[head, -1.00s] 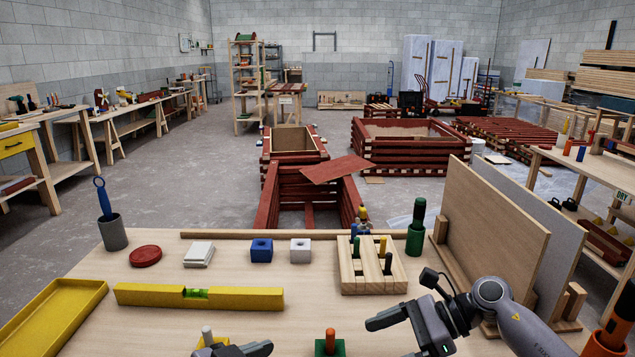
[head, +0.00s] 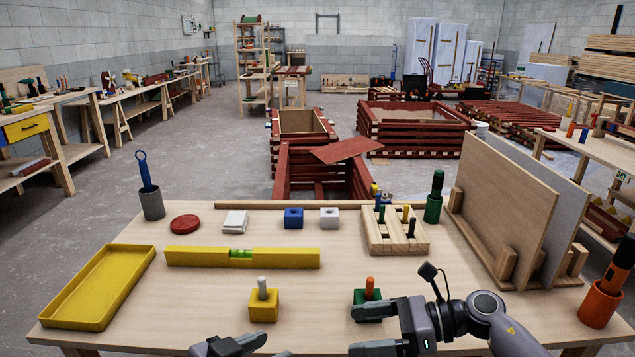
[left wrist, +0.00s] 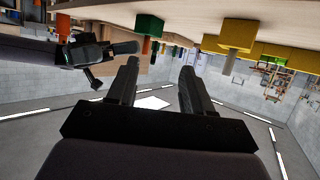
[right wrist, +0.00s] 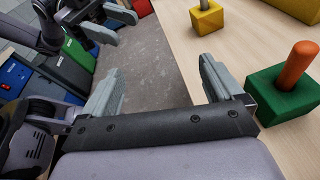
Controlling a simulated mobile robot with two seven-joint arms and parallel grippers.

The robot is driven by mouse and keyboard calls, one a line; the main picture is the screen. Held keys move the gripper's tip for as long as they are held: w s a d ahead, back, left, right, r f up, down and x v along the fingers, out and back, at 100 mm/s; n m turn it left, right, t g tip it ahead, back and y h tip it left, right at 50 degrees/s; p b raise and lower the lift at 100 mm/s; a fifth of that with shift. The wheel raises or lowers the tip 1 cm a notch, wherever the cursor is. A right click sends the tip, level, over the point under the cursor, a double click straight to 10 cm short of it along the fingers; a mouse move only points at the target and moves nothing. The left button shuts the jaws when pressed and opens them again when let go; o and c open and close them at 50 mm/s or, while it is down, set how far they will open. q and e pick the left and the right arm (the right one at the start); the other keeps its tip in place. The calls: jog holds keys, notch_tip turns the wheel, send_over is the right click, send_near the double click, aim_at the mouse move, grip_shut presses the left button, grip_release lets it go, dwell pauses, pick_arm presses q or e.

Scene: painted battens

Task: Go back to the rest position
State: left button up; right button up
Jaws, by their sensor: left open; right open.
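My right gripper (head: 375,330) is open and empty at the front edge of the workbench, beside the green block with an orange peg (head: 369,296). In the right wrist view its open fingers (right wrist: 158,85) have nothing between them, and the green block (right wrist: 283,93) is to their right. My left gripper (head: 240,350) shows only in part at the bottom of the head view, in front of the yellow block with a grey peg (head: 264,305). In the left wrist view its fingers (left wrist: 157,85) are apart and empty.
The workbench (head: 215,285) holds a yellow tray (head: 85,318), a yellow level (head: 200,257), a slotted peg board (head: 385,240) and a grey cup (head: 152,205). Upright panels (head: 500,190) and an orange cup (head: 598,306) stand at the right.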

pick_arm(q)
jog(key=s+a+f+n+y+p, duration=0.1)
jog(key=s+a+f+n+y, duration=0.1)
jog(key=s+a+f, duration=0.4)
jog(key=s+a+f+n+y+p, duration=0.1)
jog(key=s+a+f+n+y, duration=0.2)
jog(key=s+a+f, duration=0.3)
notch_tip(320, 180, down, 6)
jog(key=s+y, duration=0.1)
jog(key=s, duration=0.1)
jog(key=shift+s+r+y+p, duration=0.15)
jog(key=shift+s+y+p, duration=0.25)
pick_arm(e)
jog(key=s+d+f+n+t+h, duration=0.4)
jog(key=s+d+f+n+h, duration=0.2)
jog(key=s+f+n, duration=0.2)
jog(key=s+d+f+n+t+h, duration=0.5)
jog(key=s+n, duration=0.7)
jog(key=n, duration=0.3)
notch_tip(320, 180, down, 3)
jog(key=shift+s+d+f+n+h, duration=0.25)
jog(key=shift+d+h, duration=0.3)
jog(key=shift+h, duration=0.45)
